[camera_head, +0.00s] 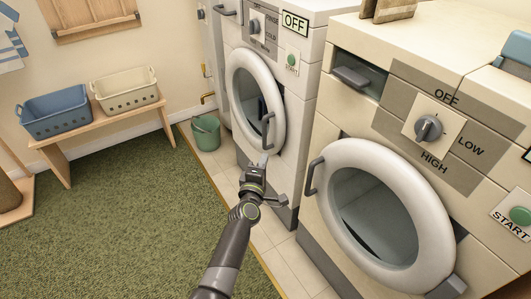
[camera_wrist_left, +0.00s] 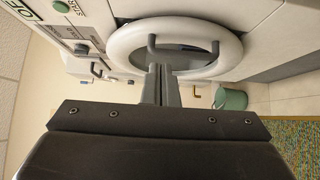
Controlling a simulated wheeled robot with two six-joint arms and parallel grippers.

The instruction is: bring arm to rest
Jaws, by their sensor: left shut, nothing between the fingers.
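My left arm reaches up from the bottom of the head view. Its gripper (camera_head: 263,162) is shut and empty, in front of the further washer's round door (camera_head: 240,95). In the left wrist view the two fingers (camera_wrist_left: 161,84) lie together with nothing between them. Behind them is a white round door (camera_wrist_left: 128,45) with a dark handle. I cannot tell whether the fingertips touch the handle (camera_head: 268,130) in the head view. My right gripper is not in view.
A nearer machine with a round door (camera_head: 435,240) and dial (camera_head: 428,128) stands at the right. A green bucket (camera_head: 205,132) stands on the tiles. A wooden bench (camera_head: 110,126) holds a blue basket (camera_head: 55,112) and a cream basket (camera_head: 127,90). The green carpet (camera_head: 110,220) is clear.

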